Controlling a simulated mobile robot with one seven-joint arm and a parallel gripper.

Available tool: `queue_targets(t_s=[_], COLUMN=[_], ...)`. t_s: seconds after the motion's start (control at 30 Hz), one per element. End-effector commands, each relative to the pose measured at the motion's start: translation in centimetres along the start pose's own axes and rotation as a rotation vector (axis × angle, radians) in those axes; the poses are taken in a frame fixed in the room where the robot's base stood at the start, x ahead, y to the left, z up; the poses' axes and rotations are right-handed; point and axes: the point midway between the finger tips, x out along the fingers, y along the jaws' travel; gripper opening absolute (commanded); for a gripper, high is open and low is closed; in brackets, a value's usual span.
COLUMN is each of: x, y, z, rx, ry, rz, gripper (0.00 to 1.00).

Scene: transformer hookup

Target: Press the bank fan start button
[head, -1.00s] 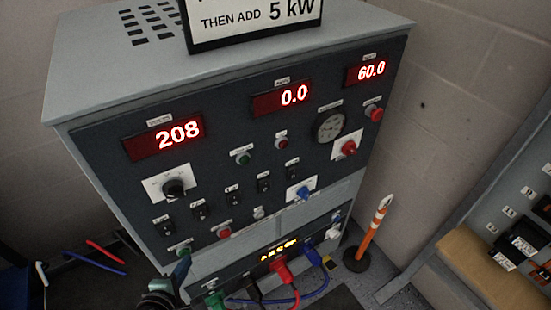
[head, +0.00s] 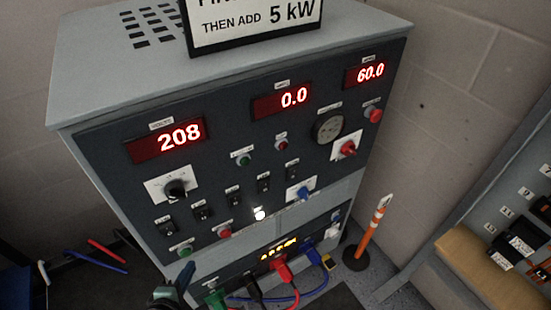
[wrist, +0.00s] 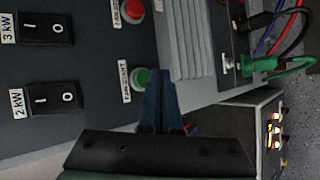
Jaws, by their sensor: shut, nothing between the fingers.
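The green button (head: 185,252) sits low on the left of the dark cabinet panel, and shows in the wrist view (wrist: 141,78) with a small label beside it, too blurred to read surely. A red button (head: 224,232) is to its right, also in the wrist view (wrist: 134,10). A white lamp (head: 259,213) farther right glows brightly. My gripper (head: 187,268) is shut and empty just below the green button, apart from it in the head view. In the wrist view its dark blue fingers (wrist: 158,75) overlap the button's edge, so the exact gap is unclear.
Rocker switches (head: 200,212) and a rotary knob (head: 175,189) lie above the buttons. Coloured plugs and cables (head: 281,268) crowd the lower panel right of my gripper. An orange post (head: 371,232) stands right of the cabinet (head: 100,75).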

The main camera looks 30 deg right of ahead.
Motion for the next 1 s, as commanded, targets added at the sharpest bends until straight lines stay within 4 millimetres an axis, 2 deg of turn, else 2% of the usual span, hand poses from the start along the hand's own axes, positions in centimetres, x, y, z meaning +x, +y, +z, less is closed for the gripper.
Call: queue_targets(t_s=[0.53,1.0], x=[-3.7,-4.1], y=[-2.5,-3.0], z=[2.7,3.0], rx=[-0.002,-0.001], ry=[-0.001,0.0], rz=[-0.001,0.0], gripper=[0.0,0.0])
